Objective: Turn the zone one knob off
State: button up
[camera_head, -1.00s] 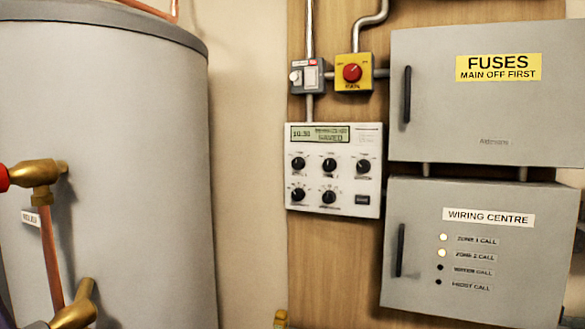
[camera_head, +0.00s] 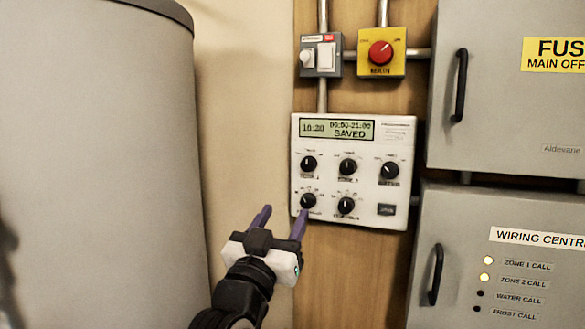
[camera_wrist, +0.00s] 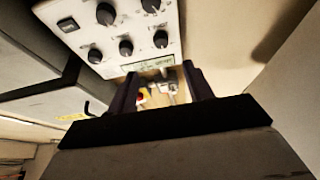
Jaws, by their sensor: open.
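The zone one knob (camera_head: 308,163) is the black knob at the top left of the white control panel (camera_head: 400,140), with a pale pointer line. Its exact setting is too small to read. In the wrist view the panel is upside down, and this knob (camera_wrist: 160,39) is the one at the right, near the display. My gripper (camera_head: 283,220) has purple fingers, open and empty, below and left of the knob, near the panel's lower left corner. The fingers (camera_wrist: 160,88) also show in the wrist view, with no knob between them.
The panel's display (camera_head: 337,129) reads SAVED; several other knobs sit close by. A red main switch (camera_head: 380,53) is above. On the wiring centre (camera_head: 540,215), the zone 1 (camera_head: 488,260) and zone 2 lamps are lit. A grey tank (camera_head: 90,160) stands left.

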aim_at(307, 168)
jog(key=p+x, duration=0.4)
jog(key=x, duration=0.9)
jog(key=shift+s+r, duration=0.1)
jog(key=shift+r, duration=0.05)
jog(key=shift+w+d+r+p, duration=0.1)
jog(key=shift+w+p, duration=0.2)
jog(key=shift+w, duration=0.25)
jog(key=c, duration=1)
jog(key=shift+o, duration=0.2)
